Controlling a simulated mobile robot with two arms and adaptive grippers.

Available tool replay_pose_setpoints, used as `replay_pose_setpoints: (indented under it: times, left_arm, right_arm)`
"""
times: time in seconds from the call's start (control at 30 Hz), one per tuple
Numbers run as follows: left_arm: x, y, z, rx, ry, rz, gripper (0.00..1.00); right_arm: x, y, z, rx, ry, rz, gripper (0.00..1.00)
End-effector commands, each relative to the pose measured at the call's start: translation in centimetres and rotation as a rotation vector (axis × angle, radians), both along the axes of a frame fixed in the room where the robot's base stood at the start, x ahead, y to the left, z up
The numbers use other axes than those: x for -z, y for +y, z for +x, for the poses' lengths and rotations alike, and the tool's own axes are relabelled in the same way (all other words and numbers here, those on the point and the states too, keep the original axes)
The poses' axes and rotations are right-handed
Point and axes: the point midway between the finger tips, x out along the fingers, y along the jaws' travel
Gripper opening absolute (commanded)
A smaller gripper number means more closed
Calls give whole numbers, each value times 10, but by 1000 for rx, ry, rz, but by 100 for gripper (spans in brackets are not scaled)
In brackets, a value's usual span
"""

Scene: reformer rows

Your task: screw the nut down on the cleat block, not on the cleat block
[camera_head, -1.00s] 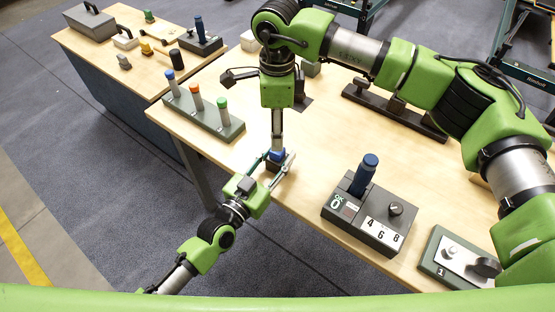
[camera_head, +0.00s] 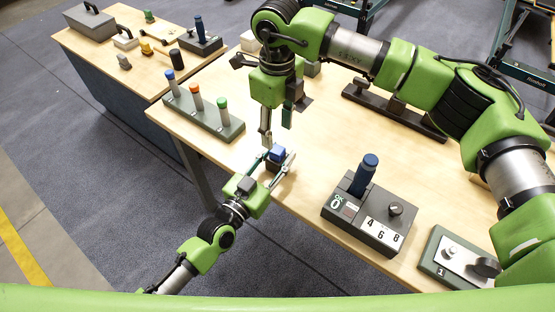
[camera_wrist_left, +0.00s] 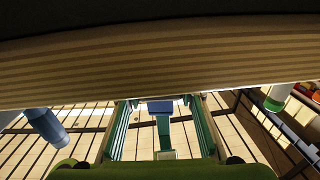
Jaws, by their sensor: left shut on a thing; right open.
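A small dark block with a blue top (camera_head: 277,155) is at the table's near edge. My left gripper (camera_head: 270,164) reaches in from below left and is shut on it. In the left wrist view, a blue piece (camera_wrist_left: 160,107) shows between the two fingers, with a narrower teal part under it. My right gripper (camera_head: 275,134) hangs above and just behind the block, pointing down, open and apart from the blue top. I cannot tell whether the blue top is the nut, nor pick out a second cleat block.
A grey-green rack (camera_head: 203,117) with blue, orange and green-capped posts stands left. A control box (camera_head: 370,222) with a blue handle and a plate with knobs (camera_head: 455,260) are right. A dark rail (camera_head: 395,112) lies behind. A second table (camera_head: 120,60) holds tools.

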Motion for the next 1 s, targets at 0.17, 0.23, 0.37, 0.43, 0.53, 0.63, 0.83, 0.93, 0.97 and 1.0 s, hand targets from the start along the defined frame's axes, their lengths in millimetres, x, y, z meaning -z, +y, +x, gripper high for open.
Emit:
replay_pose_setpoints:
  times: [0.17, 0.23, 0.37, 0.43, 0.53, 0.63, 0.83, 0.93, 0.97, 1.0]
  left_arm:
    - [0, 0, 0, 1, 1, 1, 0]
    - [0, 0, 0, 1, 1, 1, 0]
    - [0, 0, 0, 1, 1, 1, 0]
    - [0, 0, 0, 1, 1, 1, 0]
    - [0, 0, 0, 1, 1, 1, 0]
    - [0, 0, 0, 1, 1, 1, 0]
    - [0, 0, 0, 1, 1, 1, 0]
    - [0, 0, 0, 1, 1, 1, 0]
    - [0, 0, 0, 1, 1, 1, 0]
    - [0, 0, 0, 1, 1, 1, 0]
  right_arm:
    - [27, -1, -1, 1, 4, -2, 44]
    - [39, -1, -1, 1, 5, -3, 44]
    - [57, -1, -1, 0, 3, -1, 44]
    - [64, -1, 0, -1, 3, -2, 44]
    - [71, 0, -1, -1, 2, -1, 44]
    - [74, -1, 0, -1, 1, -2, 44]
    - [75, -1, 0, -1, 1, -2, 44]
    - [75, 0, 0, -1, 1, -2, 31]
    - [74, 0, 0, -1, 1, -1, 23]
    - [74, 0, 0, -1, 1, -1, 13]
